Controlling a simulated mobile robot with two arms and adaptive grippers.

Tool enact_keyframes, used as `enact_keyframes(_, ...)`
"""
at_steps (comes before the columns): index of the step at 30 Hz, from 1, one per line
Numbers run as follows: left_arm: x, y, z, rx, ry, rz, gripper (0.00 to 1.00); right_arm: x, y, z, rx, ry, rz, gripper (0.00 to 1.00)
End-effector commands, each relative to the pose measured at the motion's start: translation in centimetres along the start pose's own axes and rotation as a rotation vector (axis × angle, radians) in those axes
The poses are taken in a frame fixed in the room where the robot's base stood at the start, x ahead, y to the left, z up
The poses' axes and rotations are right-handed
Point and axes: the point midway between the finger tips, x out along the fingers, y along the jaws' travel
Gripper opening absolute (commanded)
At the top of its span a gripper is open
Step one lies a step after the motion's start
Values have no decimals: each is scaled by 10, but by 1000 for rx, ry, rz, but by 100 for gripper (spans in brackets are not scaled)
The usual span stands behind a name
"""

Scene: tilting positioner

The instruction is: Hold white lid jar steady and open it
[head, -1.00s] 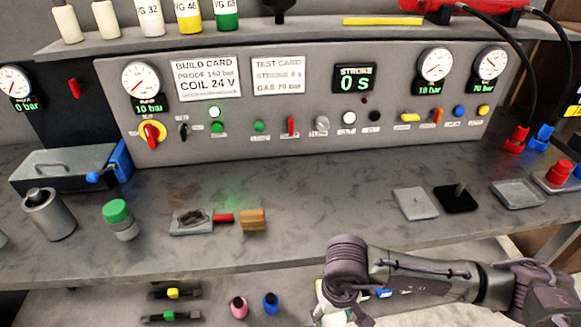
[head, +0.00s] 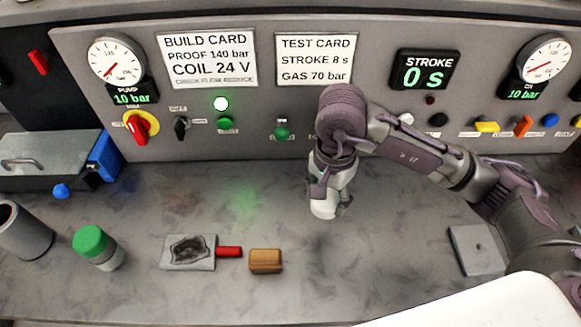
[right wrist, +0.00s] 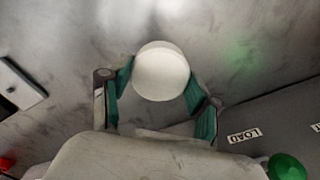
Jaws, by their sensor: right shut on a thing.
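The white lid jar (head: 324,209) is held at the end of my right arm, over the middle of the bench and in front of the panel. My right gripper (head: 328,190) points down and is shut on it. In the right wrist view the round white lid (right wrist: 161,72) sits between the two teal finger pads of the gripper (right wrist: 158,90). Most of the jar's body is hidden by the fingers and wrist. A dark shadow lies on the bench below it, and the jar appears to be clear of the surface. My left gripper is not in view.
A green-lidded jar (head: 97,250) and a grey cylinder (head: 22,232) stand at the left. A grey plate with a dark patch (head: 205,262), a red-handled piece (head: 229,252) and a tan block (head: 265,261) lie left of the gripper. The panel (head: 290,120) rises behind.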

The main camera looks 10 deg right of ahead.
Motion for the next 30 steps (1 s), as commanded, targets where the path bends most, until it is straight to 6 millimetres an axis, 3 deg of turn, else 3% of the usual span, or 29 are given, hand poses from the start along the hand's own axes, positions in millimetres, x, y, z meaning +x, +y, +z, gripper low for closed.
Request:
enact_keyframes(7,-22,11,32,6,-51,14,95,27,-39,-31,7,-3,5,20)
enact_keyframes(11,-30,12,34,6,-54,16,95,44,-61,-47,6,-3,4,20)
enact_keyframes(15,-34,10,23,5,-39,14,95,58,-78,-61,3,-2,3,20)
enact_keyframes(21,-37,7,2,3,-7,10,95,68,-86,-68,0,-1,2,20)
enact_keyframes(30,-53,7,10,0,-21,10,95,105,-86,-68,-1,-2,3,20)
